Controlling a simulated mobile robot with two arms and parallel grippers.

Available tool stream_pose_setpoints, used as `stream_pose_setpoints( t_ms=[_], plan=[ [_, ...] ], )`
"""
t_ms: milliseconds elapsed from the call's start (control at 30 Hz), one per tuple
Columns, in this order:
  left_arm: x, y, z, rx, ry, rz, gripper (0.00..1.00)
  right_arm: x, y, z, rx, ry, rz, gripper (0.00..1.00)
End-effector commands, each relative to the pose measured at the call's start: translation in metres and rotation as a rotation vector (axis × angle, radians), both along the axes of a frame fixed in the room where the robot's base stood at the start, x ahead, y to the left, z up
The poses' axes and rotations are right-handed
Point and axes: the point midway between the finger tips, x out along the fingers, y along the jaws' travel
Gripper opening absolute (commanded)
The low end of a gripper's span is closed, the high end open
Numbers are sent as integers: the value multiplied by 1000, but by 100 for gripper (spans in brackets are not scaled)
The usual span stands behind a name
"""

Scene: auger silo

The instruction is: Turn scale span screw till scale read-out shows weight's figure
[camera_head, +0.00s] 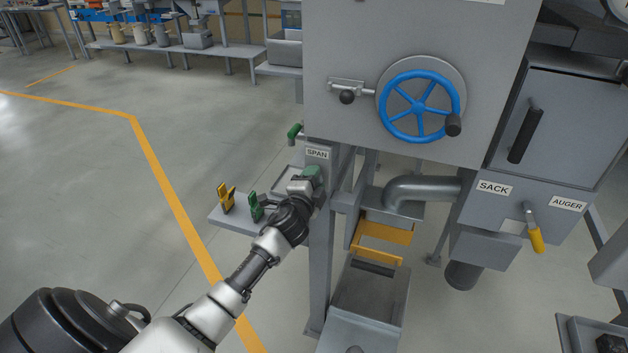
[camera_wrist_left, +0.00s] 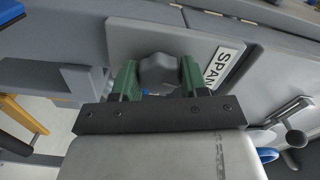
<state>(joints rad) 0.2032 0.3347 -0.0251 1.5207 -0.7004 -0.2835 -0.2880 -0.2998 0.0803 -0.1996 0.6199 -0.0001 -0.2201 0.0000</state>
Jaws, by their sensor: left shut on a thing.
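The span screw (camera_wrist_left: 158,72) is a grey lobed knob on a grey plate, beside the SPAN label (camera_wrist_left: 222,66). The SPAN label also shows in the head view (camera_head: 317,153), on the grey post. My left gripper (camera_head: 314,175) reaches the post just below that label. In the left wrist view its two green fingers (camera_wrist_left: 159,80) stand on either side of the knob and are shut on it. In the head view the gripper hides the knob. I see no scale read-out figure and no weight that I can make out. My right gripper is not in view.
A small grey shelf (camera_head: 229,221) left of the post bears a yellow clip-like piece (camera_head: 227,198) and a green one (camera_head: 255,207). A blue handwheel (camera_head: 420,106) is above right. A yellow-handled lever (camera_head: 535,238) is at the right. Open floor lies at the left.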

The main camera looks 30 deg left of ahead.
Motion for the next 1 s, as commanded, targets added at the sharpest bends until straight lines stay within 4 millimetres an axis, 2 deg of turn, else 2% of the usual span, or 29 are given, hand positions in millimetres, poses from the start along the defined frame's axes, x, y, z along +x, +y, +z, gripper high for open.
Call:
stream_pose_setpoints(
  t_ms=[633,667,800,833,1000],
  plan=[
    [0,0,-2,53,16,0,20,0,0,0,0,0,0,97],
    [0,0,-2,53,16,0,45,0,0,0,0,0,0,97],
    [0,0,-1,52,15,0,67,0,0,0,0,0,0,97],
    [0,0,-1,52,15,0,69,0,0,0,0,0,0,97],
    [0,0,-1,52,14,0,69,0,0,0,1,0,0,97]
  ],
)
